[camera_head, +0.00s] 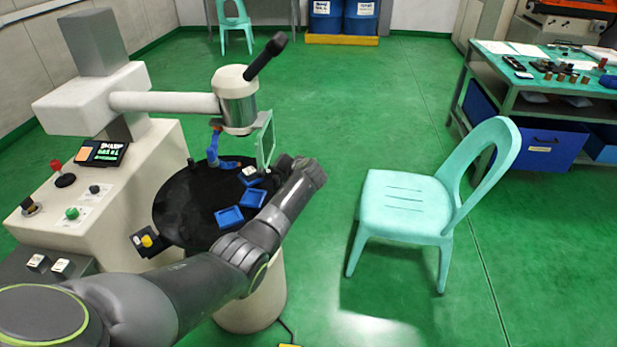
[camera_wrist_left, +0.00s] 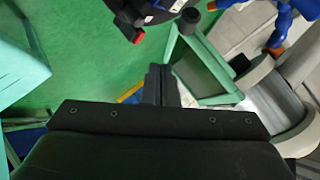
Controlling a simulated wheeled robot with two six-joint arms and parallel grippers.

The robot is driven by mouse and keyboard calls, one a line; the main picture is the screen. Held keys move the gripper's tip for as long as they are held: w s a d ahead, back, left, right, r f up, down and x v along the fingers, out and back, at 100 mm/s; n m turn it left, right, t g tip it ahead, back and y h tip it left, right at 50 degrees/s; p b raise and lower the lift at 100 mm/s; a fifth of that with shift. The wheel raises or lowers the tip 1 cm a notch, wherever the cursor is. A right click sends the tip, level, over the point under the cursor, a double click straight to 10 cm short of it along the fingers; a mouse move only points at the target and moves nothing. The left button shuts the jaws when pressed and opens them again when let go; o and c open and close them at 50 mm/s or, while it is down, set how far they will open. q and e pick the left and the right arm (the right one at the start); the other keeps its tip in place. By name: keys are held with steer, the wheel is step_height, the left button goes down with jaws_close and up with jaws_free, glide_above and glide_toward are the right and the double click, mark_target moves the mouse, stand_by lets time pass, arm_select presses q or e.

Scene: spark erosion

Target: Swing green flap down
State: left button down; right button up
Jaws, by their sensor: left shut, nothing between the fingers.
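The green flap (camera_head: 265,141) is a pale green frame with a clear pane. It stands upright beside the white and steel machine head (camera_head: 238,105), above the round black table. In the left wrist view the flap's green frame (camera_wrist_left: 222,100) is just right of the fingers. My left gripper (camera_head: 283,163) is by the flap's lower right side, partly hidden by my own wrist. In the left wrist view its fingers (camera_wrist_left: 160,82) are together and empty. I cannot tell whether they touch the frame. My right gripper is not in view.
Blue trays (camera_head: 229,217) lie on the black round table (camera_head: 185,205).

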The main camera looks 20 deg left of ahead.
arm_select(q)
steer(key=shift+d+f+v, duration=0.55)
steer(key=shift+f+v, duration=0.25)
steer(key=shift+v, duration=3.45)
steer(key=s+f+m+g+h, duration=0.1)
steer(key=s+f+h, duration=0.1)
steer(key=s+f, duration=0.8)
steer(key=s+f+g+h, duration=0.15)
steer(key=s+f, duration=0.35)
steer(key=f, duration=0.9)
steer(key=s+f+m+g+h, duration=0.1)
steer(key=s+f+h, duration=0.1)
steer(key=s+f, duration=0.8)
steer(key=s+f+n+g, duration=0.1)
steer(key=s+f, duration=0.4)
steer(key=s, duration=0.7)
steer(key=s+f+n+g+h, duration=0.1)
steer(key=s+f, duration=0.4)
steer(key=s, duration=0.7)
steer(key=s+a+f+n+g+h, duration=0.1)
steer(key=s+f, duration=0.4)
steer(key=s, duration=0.7)
steer(key=shift+s+f, duration=0.15)
steer(key=shift+f, duration=0.05)
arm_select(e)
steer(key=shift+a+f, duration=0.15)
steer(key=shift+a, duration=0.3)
